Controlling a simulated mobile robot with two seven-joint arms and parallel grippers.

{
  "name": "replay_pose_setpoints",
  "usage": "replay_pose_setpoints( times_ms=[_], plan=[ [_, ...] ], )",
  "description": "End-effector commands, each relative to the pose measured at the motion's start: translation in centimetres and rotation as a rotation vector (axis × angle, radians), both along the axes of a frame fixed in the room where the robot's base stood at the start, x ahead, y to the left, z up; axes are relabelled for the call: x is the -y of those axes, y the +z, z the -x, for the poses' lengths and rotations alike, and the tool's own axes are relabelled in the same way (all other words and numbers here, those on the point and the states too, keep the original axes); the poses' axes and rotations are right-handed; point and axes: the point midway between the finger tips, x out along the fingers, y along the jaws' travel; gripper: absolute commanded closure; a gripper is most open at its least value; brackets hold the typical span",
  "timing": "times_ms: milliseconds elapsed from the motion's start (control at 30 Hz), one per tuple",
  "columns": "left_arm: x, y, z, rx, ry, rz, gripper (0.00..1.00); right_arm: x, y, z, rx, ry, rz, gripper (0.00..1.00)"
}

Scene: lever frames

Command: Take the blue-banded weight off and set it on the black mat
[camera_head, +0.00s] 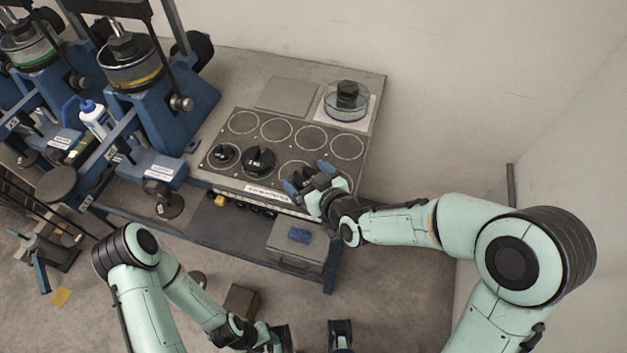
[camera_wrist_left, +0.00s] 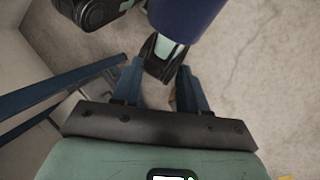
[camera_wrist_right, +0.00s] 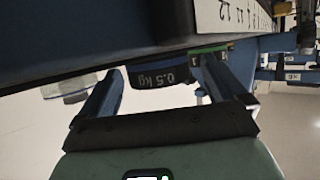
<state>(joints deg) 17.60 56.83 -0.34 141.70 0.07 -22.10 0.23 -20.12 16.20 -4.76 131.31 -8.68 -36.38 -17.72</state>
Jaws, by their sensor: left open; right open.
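My right gripper (camera_head: 309,178) is open over the near right part of the dark mat with ringed circles (camera_head: 286,148). In the right wrist view a dark bluish weight (camera_wrist_right: 165,73), marked 0.5 kg and upside down in the picture, shows between the open fingers (camera_wrist_right: 160,72). Whether they touch it, and whether its tint is the blue band, I cannot tell. Two black weights, a smaller one (camera_head: 225,154) and a larger one (camera_head: 260,161), stand on the mat's left part. My left gripper (camera_wrist_left: 161,68) is open and empty, low above the floor.
A round cell with a black top (camera_head: 347,98) stands on a white sheet at the back right, beside a bare grey plate (camera_head: 287,95). A grey box (camera_head: 285,245) with a blue item is below the table's front.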

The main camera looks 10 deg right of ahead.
Motion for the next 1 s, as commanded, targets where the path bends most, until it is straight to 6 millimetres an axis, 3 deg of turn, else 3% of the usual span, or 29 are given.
replay_pose_setpoints(
  times_ms=[167,467,600,1000],
  plan=[
    [0.0,-0.1,0.0,0.0,0.0,0.0,0.57,0.9,0.9,1.6,0.004,-0.002,-0.001,0.02],
    [0.0,-0.3,0.1,-0.001,0.0,0.0,0.57,3.6,3.4,6.7,0.007,-0.002,-0.003,0.02],
    [0.0,-1.6,-0.1,0.011,0.002,-0.002,0.57,4.4,3.9,8.2,0.008,-0.002,-0.004,0.02],
    [-0.1,-4.1,-1.3,0.055,0.012,-0.009,0.57,5.6,5.0,10.5,0.008,0.0,-0.002,0.02]
  ],
)
